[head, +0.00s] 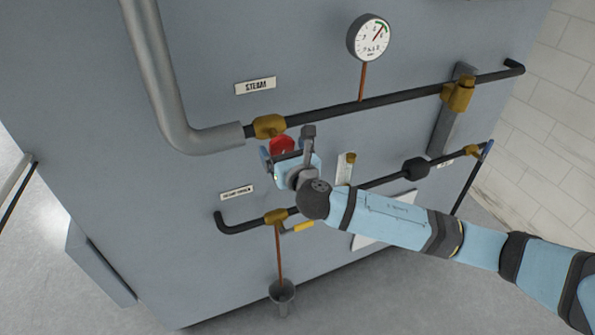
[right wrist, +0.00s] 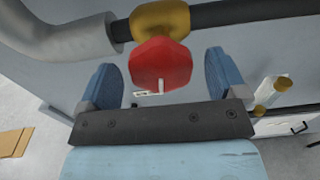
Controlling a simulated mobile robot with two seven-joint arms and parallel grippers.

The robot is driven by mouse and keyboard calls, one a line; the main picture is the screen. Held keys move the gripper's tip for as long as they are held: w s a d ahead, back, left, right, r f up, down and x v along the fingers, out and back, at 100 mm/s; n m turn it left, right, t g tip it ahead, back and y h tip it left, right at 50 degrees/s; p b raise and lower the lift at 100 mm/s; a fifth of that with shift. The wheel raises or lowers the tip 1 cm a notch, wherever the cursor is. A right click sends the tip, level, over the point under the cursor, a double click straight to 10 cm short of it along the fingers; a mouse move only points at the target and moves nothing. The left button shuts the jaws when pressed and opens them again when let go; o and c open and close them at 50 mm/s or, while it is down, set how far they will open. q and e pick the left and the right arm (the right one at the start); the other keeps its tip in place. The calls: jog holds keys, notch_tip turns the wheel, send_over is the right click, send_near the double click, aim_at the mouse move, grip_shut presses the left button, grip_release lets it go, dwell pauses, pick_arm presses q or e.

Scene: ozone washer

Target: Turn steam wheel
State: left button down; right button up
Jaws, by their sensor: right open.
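The steam wheel is a red knob (head: 281,146) under a brass valve body (head: 269,126) on the dark pipe, below and right of the STEAM label (head: 255,86). It also shows in the right wrist view as a red wheel (right wrist: 160,62) with a small pale handle. My right gripper (head: 285,148) is open in front of the wheel. In the right wrist view its blue fingers stand on either side of the wheel, with gaps to both sides. Part of the wheel is hidden by the gripper in the head view. My left gripper is not in view.
A pressure gauge (head: 371,38) stands above the steam pipe. A thick grey pipe (head: 158,85) is at the left.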

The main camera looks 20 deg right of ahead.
jog(key=s+b, duration=0.2)
jog(key=s, duration=0.8)
jog(key=shift+s+d, duration=0.15)
jog(key=shift+s, duration=0.05)
